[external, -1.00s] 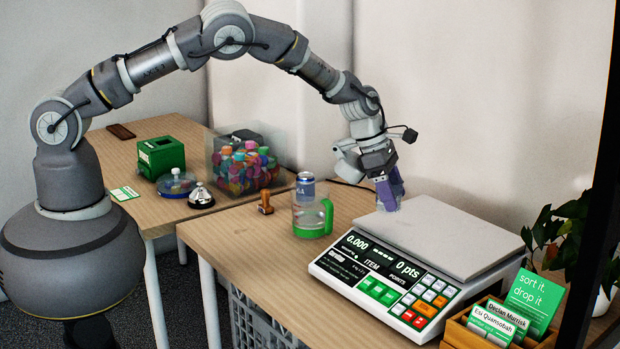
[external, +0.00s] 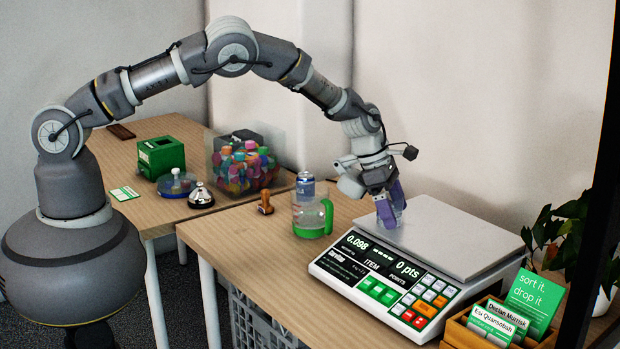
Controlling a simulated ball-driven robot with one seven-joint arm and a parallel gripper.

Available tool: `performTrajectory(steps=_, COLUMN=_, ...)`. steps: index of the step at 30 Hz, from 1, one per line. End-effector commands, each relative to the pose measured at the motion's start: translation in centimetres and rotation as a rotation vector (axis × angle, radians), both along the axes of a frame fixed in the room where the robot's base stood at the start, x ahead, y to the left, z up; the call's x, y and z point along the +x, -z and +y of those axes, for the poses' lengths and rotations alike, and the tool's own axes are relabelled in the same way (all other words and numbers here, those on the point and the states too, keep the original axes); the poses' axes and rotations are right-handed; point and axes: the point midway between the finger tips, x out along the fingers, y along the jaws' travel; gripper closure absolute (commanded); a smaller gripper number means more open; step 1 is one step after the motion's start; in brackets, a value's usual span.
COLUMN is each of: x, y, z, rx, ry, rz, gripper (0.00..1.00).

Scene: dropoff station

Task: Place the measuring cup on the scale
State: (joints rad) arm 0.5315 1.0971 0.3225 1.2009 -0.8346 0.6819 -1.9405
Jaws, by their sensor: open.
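The measuring cup (external: 309,214) is clear with a green base and green handle. It stands upright on the table, left of the scale. The scale (external: 455,238) has a light grey platform and a black display (external: 380,255) that reads 0.098 and 0 pts. No object shows on the platform. My gripper (external: 391,222) has purple fingers and points down at the platform's left rear edge, right of the cup and apart from it. The fingertips look low enough to touch the platform. The fingers overlap in this view, and nothing shows held between them.
A blue can (external: 305,186) stands close behind the cup. A wooden stamp (external: 265,203) is to its left. A wooden card box (external: 490,325) and a plant (external: 575,240) are right of the scale. A bell (external: 201,196) and a clear bin of colourful caps (external: 243,165) are further left.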

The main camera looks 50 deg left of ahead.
Motion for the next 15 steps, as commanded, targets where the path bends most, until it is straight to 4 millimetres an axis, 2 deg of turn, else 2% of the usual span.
performTrajectory(steps=5, x=-0.1, y=-1.2, z=0.2, rx=-0.001, ry=-0.001, rz=-0.001, gripper=0.09)
performTrajectory(steps=15, x=-1.8, y=-8.3, z=2.6, rx=-0.001, ry=-0.001, rz=0.000, gripper=0.09)
